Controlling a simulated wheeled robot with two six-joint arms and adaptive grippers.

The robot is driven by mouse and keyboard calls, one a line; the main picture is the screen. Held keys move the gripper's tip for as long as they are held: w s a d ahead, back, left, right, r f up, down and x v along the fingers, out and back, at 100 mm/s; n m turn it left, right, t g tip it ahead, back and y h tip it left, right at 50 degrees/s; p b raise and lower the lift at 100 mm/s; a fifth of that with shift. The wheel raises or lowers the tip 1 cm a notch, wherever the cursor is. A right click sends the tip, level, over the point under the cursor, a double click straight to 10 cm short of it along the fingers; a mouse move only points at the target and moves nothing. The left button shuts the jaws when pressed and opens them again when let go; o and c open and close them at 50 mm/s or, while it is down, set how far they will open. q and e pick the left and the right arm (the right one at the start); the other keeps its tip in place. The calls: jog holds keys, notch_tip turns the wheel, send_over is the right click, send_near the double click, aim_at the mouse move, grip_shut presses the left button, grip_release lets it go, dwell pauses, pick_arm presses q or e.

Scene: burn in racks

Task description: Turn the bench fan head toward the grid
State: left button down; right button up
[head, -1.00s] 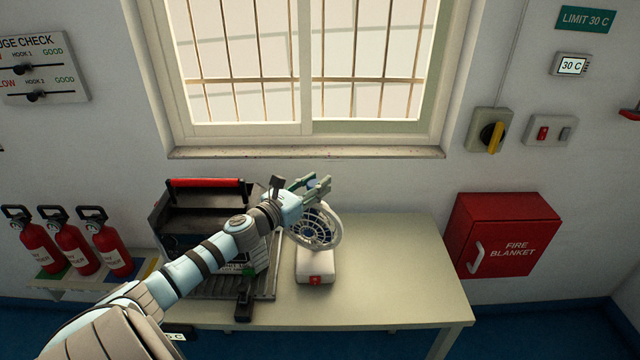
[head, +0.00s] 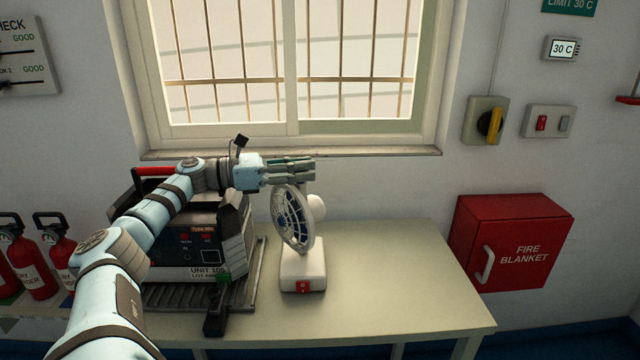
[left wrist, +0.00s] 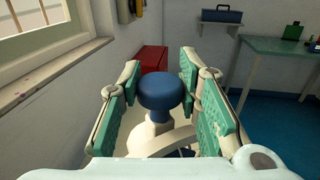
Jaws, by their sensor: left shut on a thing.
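The bench fan stands on the table, with a white base (head: 303,272) and a round caged head (head: 297,222). The head is turned left, its cage side facing the unit (head: 185,250) and its motor at the right. My left gripper (head: 312,170) is at the top of the fan head, reaching in from the left. In the left wrist view, a blue knob (left wrist: 165,88) on the fan sits between the green-padded fingers, and the gripper is shut on it. The fingers hide the knob in the head view. My right gripper is out of view.
A barred window (head: 290,65) is behind the table. The unit stands on a slatted tray (head: 170,297) left of the fan. The table (head: 400,275) is clear to the right. A red fire blanket box (head: 510,240) hangs at the right; red extinguishers (head: 60,245) stand at the left.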

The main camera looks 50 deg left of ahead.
pick_arm(q)
jog(key=shift+f, duration=0.15)
jog(key=c, duration=1.2)
grip_release()
notch_tip(320, 180, up, 10)
jog(key=shift+r, duration=0.1)
